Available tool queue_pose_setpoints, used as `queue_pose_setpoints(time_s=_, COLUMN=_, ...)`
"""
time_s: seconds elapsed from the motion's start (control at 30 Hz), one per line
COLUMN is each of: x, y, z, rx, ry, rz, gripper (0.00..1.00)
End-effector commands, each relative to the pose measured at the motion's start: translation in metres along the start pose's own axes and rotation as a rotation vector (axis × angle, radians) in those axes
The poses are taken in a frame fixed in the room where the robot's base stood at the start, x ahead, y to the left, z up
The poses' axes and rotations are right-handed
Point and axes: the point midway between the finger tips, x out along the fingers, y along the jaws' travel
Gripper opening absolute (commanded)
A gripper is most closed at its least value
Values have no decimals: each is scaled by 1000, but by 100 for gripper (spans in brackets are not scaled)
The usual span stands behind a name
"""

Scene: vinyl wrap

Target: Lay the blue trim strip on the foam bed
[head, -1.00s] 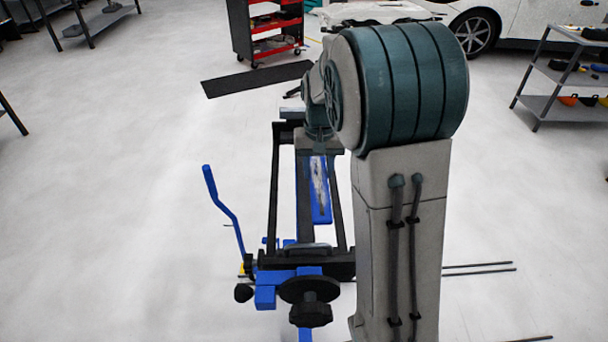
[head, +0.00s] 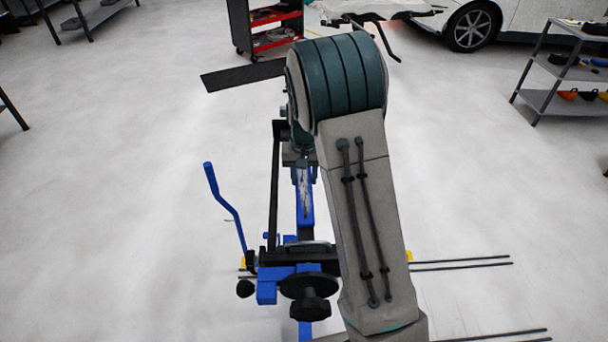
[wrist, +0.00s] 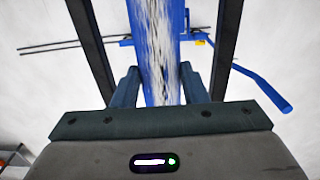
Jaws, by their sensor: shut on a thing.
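The blue trim strip (wrist: 160,50), streaked with white, lies between the two fingers of my gripper (wrist: 160,78) in the wrist view and runs away up the picture. In the head view the strip (head: 304,198) shows below my arm, over the middle of a blue and black stand. The stand's long black bars (wrist: 90,45) flank the strip; one black bar (head: 275,185) shows in the head view. I cannot make out a separate foam surface under the strip or whether the two touch. My fingertips are hidden behind my arm in the head view.
A blue lever (head: 222,205) sticks out left of the stand, and a black knob (head: 308,307) sits at its near end. Thin rods (head: 460,262) lie low at right. A red tool cart (head: 275,30) and a dark mat (head: 240,75) are behind. Open floor surrounds the stand.

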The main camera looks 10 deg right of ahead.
Motion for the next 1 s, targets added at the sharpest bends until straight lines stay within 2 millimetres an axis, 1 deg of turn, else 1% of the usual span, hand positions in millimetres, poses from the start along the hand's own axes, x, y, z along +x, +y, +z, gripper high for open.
queue_pose_setpoints(time_s=0.17, x=5, y=0, z=0, rx=0, ry=0, rz=0, gripper=14)
queue_pose_setpoints(time_s=0.2, x=3, y=0, z=0, rx=0, ry=0, rz=0, gripper=51)
queue_pose_setpoints(time_s=0.23, x=3, y=0, z=0, rx=0, ry=0, rz=0, gripper=59)
queue_pose_setpoints(time_s=0.27, x=3, y=0, z=0, rx=0, ry=0, rz=0, gripper=61)
queue_pose_setpoints(time_s=0.53, x=2, y=0, z=0, rx=0, ry=0, rz=0, gripper=61)
queue_pose_setpoints(time_s=0.67, x=-5, y=0, z=-1, rx=0, ry=3, rz=-1, gripper=61)
queue_pose_setpoints(time_s=0.77, x=-21, y=0, z=-1, rx=0, ry=5, rz=-2, gripper=61)
queue_pose_setpoints(time_s=1.0, x=-75, y=0, z=-1, rx=0, ry=6, rz=-2, gripper=61)
